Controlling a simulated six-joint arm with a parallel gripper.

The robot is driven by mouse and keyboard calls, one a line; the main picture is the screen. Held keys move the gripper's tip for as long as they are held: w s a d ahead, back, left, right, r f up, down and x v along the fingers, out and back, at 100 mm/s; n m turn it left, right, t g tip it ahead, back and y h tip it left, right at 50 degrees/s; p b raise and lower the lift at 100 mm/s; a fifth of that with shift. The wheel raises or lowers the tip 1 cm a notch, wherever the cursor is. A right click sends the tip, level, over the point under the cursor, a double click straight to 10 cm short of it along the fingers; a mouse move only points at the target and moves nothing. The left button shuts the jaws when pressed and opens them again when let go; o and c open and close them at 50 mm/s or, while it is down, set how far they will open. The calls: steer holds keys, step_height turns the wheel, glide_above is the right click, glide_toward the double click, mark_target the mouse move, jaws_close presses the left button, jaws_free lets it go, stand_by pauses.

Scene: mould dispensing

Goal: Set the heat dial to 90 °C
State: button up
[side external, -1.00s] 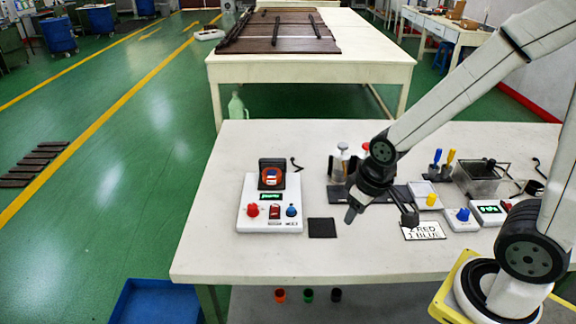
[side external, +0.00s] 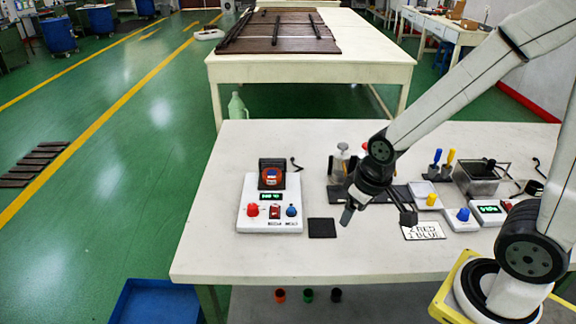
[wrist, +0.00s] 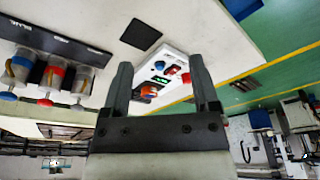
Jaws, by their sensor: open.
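A white control unit (side external: 270,218) stands on the left of the table, with a red knob (side external: 253,210), a red switch (side external: 275,212), a blue knob (side external: 291,211) and a small green-lit display (side external: 270,197). The labels and readings are too small to read, so I cannot tell which knob is the heat dial. My gripper (side external: 378,216) is open and empty above the table, between the units. In the wrist view the left unit (wrist: 181,66) shows between my fingers (wrist: 160,72).
A black square pad (side external: 322,228) lies right of the left unit. A card reading red and blue amounts (side external: 423,231) lies right of my gripper. The table's front is clear.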

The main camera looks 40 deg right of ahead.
steer(key=w+a+g, duration=0.1)
steer(key=w+a, duration=0.1)
steer(key=w, duration=1.3)
steer(key=m+g, duration=0.1)
steer(key=g, duration=0.1)
glide_above(252, 206)
step_height(252, 206, down, 5)
steer(key=shift+d+f, duration=0.1)
steer(key=shift+f, duration=0.05)
steer(key=shift+w, duration=0.1)
steer(key=shift+f, duration=0.2)
steer(key=shift+f, duration=3.75)
jaws_close()
